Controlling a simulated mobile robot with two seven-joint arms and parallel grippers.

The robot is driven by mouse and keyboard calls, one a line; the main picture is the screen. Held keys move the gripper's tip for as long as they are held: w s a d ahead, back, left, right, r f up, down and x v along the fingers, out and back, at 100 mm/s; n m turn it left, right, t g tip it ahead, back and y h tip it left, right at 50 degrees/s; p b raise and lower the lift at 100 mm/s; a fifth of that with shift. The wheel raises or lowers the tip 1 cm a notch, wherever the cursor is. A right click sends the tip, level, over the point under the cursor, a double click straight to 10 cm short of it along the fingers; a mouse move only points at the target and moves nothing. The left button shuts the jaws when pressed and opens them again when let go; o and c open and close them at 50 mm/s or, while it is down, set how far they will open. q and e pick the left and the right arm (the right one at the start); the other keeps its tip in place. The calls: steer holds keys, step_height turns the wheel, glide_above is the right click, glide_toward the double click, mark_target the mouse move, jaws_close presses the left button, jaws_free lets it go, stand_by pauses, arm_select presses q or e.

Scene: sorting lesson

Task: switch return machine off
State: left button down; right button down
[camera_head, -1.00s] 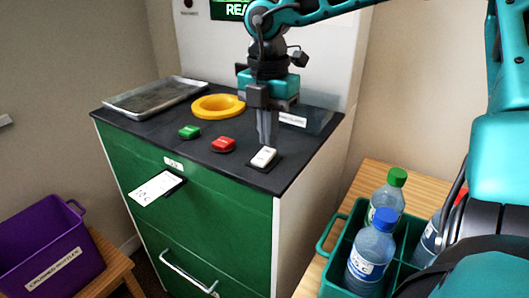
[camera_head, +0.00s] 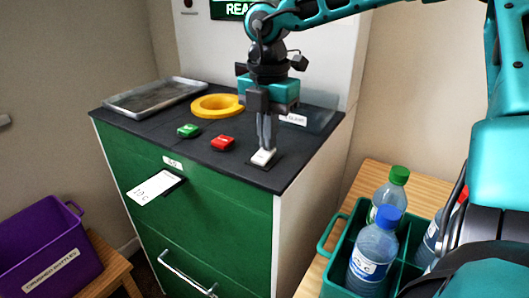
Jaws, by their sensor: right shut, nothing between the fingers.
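The return machine (camera_head: 230,225) is a green cabinet with a dark top. On its top are a green button (camera_head: 188,130), a red button (camera_head: 222,143) and a white rocker switch (camera_head: 263,157) near the front right corner. My right gripper (camera_head: 265,147) is shut and empty, pointing straight down. Its fingertips are at the white switch and hide its far part; they appear to touch it. A lit green sign (camera_head: 232,10) at the top is partly cut off, with "REA" readable. My left gripper is not in view.
A yellow ring (camera_head: 217,106) and a metal tray (camera_head: 128,103) are on the machine's top. A paper slip (camera_head: 154,188) sticks out in front. A green crate (camera_head: 326,252) with several bottles stands right; a purple bin (camera_head: 32,245) stands left.

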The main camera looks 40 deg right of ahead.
steer(key=shift+f+b, duration=0.35)
steer(key=shift+f, duration=0.05)
steer(key=shift+r, duration=0.15)
steer(key=shift+r+p, duration=1.9)
steer(key=shift+r, duration=1.5)
